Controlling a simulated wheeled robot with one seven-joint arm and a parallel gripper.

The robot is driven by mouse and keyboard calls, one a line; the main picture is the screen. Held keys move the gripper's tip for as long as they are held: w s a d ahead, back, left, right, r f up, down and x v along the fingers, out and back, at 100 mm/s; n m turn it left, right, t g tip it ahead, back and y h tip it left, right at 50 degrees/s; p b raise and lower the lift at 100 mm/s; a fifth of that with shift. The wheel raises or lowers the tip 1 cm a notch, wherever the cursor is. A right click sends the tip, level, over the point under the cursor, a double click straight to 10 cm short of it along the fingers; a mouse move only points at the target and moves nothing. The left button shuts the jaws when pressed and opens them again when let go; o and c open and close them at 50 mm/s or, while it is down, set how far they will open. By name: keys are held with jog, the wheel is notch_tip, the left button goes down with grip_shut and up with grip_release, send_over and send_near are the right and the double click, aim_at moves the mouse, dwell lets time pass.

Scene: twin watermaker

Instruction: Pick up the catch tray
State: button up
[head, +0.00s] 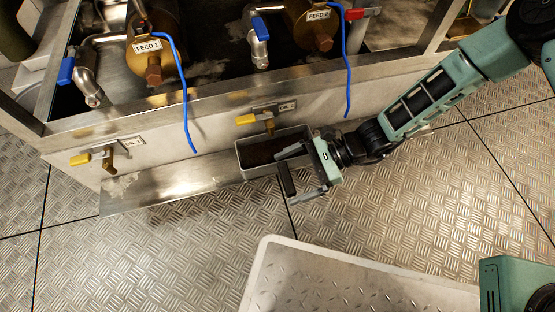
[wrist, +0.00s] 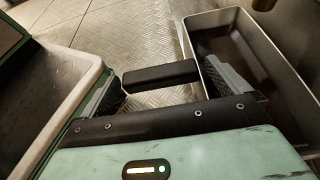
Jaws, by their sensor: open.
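The catch tray (head: 243,157) is a grey, open-topped rectangular box with a dark inside. It sits at the right end of a metal ledge, below a yellow-handled valve. In the wrist view the tray (wrist: 195,72) fills the right side, and a black bar handle (wrist: 158,75) sticks out from its near wall. My gripper (head: 287,178) is open and empty at the tray's near side. In the wrist view the handle lies between the spread fingers of my gripper (wrist: 167,82). The right finger overlaps the tray's inside; the left is outside it. I cannot tell whether either touches.
The metal ledge (head: 165,186) is bare left of the tray. Yellow valves (head: 93,157) and (head: 256,118) stick out from the panel, the second close above the tray. Blue-handled taps (head: 68,70) and blue tubes hang above. A pale bin (head: 262,270) stands on the floor in front.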

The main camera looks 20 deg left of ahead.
jog(key=c, duration=1.2)
jog(key=shift+a+r, duration=0.1)
jog(key=shift+c, duration=0.5)
jog(key=shift+r, duration=0.1)
